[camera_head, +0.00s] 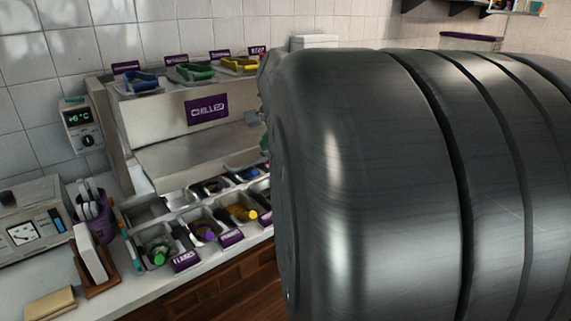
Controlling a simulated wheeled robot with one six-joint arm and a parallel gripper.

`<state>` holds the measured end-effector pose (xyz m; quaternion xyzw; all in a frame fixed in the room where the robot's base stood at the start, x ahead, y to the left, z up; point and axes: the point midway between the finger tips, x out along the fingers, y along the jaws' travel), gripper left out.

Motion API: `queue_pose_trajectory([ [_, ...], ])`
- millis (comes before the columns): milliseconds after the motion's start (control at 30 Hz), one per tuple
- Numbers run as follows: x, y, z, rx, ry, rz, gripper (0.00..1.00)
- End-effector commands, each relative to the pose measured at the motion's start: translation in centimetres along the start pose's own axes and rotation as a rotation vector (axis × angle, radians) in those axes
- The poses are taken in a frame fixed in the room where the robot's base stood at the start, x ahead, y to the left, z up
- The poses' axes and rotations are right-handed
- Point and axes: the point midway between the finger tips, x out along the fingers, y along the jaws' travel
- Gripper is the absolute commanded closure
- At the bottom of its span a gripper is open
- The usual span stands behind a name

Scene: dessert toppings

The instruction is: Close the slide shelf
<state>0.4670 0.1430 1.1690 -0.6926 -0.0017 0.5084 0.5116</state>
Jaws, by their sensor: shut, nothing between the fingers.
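The chilled unit (157,112) stands against the tiled wall, with a purple "CHILLED" sign (207,109) on its front. Below the sign a pale flat panel (195,155) extends forward above the topping bins; it looks like the slide shelf. Its right end is hidden, so I cannot tell how far out it is. My large dark metal arm link fills the right half of the view. My gripper cannot be made out; small grey parts show at the link's left edge, but I cannot tell what they are.
Topping bins with labels, such as the flakes bin (160,246), stand in front of the panel. Colored tongs (140,82) lie on top of the unit. A temperature controller (83,125), purple cup (94,222) and scale-like device (30,232) are at left.

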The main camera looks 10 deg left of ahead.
Motion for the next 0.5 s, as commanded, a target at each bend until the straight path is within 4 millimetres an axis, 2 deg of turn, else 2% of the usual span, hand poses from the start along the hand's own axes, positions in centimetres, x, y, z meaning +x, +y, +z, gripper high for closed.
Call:
queue_pose_trajectory([
  [33,0.0,-0.4,1.0,-0.039,-0.015,-0.015,1.0],
  [100,0.0,-0.7,1.8,-0.072,-0.026,-0.027,1.0],
  [267,1.1,-0.9,2.2,-0.089,-0.033,-0.031,1.0],
  [500,5.4,-0.9,2.3,-0.086,-0.032,-0.028,1.0],
])
